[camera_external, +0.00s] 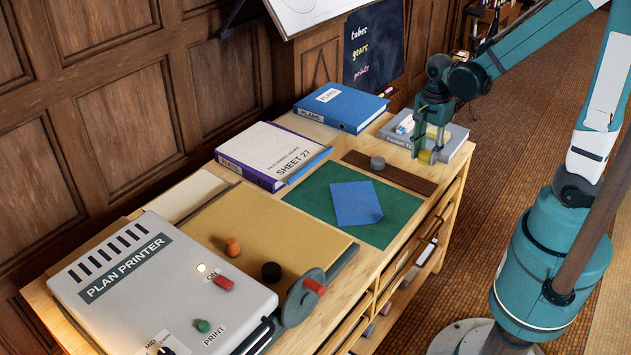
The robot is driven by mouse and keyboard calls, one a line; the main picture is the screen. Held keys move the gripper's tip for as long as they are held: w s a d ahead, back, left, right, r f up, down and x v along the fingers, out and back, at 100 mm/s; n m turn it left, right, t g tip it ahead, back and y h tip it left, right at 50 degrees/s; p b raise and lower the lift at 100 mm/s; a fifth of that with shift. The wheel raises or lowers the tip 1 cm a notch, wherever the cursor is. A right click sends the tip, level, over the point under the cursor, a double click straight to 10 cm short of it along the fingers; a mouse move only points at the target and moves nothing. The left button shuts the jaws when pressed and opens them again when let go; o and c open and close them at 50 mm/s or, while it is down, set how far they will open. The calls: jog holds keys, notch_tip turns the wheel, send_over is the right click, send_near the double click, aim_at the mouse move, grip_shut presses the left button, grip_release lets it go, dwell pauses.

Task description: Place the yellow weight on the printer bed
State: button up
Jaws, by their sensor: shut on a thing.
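My gripper (433,150) is at the far right end of the bench, pointing down beside a grey box or binder. It is shut on the yellow weight (426,157), which is partly hidden by the fingers. I cannot tell whether the weight touches the surface below. The plan printer (155,285) stands at the near left. Its flat tan printer bed (285,230) extends to the right of the grey housing. An orange weight (232,247) and a black weight (271,272) stand on or close to the bed's near part.
A grey weight (377,163) sits on a brown strip (395,175). A green mat (395,213) with a blue sheet (355,203) lies between gripper and bed. A crank wheel (303,298) rises at the bed's front edge.

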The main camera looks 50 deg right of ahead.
jog(key=w+a+r+p, duration=0.1)
jog(key=w+a+r, duration=0.1)
jog(key=w+a, duration=0.35)
jog(key=w+a+r+p, duration=0.1)
jog(key=w+a, duration=0.2)
jog(key=w, duration=0.5)
jog(key=r+p, duration=0.1)
jog(key=p, duration=0.4)
send_over(242, 223)
jog(key=shift+r, duration=0.15)
jog(key=shift+f+b, duration=0.3)
jog(key=shift+f, duration=2.8)
jog(key=shift+f, duration=1.9)
